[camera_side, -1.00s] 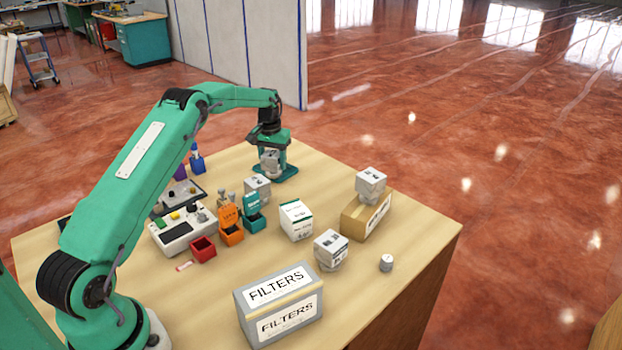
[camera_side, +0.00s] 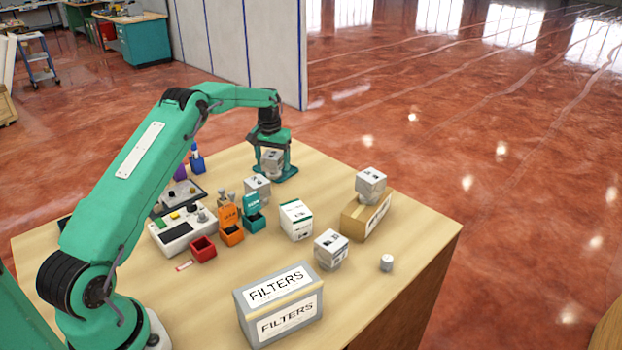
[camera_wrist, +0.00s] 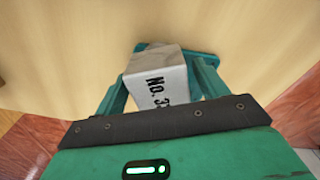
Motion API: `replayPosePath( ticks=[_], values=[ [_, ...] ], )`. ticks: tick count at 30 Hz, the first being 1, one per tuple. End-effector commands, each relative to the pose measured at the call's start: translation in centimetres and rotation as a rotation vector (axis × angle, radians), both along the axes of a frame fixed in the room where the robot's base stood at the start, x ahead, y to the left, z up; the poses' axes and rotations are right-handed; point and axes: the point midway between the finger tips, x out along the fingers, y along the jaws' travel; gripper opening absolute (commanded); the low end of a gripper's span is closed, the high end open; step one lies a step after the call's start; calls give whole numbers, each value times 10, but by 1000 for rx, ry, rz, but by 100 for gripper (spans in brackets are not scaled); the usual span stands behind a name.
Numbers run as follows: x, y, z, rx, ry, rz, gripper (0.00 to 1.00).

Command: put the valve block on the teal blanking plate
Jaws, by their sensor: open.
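The valve block, a pale grey block marked "No. 3…" (camera_wrist: 155,78), stands on the teal blanking plate (camera_side: 290,172) at the table's far end. The block also shows in the side view (camera_side: 271,160), and a strip of the plate shows beyond it in the wrist view (camera_wrist: 207,49). My gripper (camera_side: 272,153) is open around the block, with one teal finger on each side. In the wrist view the right finger stands clear of the block; any gap at the left finger is hard to tell. The block's underside is hidden.
Similar grey blocks stand nearby (camera_side: 257,187), at the front (camera_side: 331,250) and on a cardboard box (camera_side: 362,222). The right table area is mostly clear.

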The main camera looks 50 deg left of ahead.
Motion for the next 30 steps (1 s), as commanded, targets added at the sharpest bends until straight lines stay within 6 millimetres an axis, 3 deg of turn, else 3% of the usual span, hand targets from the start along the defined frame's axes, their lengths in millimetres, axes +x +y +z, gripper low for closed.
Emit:
replayPosePath(
  ticks=[8, 21, 30],
  values=[
    [0, 0, 29, 2, -4, 0, 73],
    [-3, -2, 97, 1, -3, 0, 73],
    [-5, -2, 119, 0, -1, 0, 73]
  ],
)
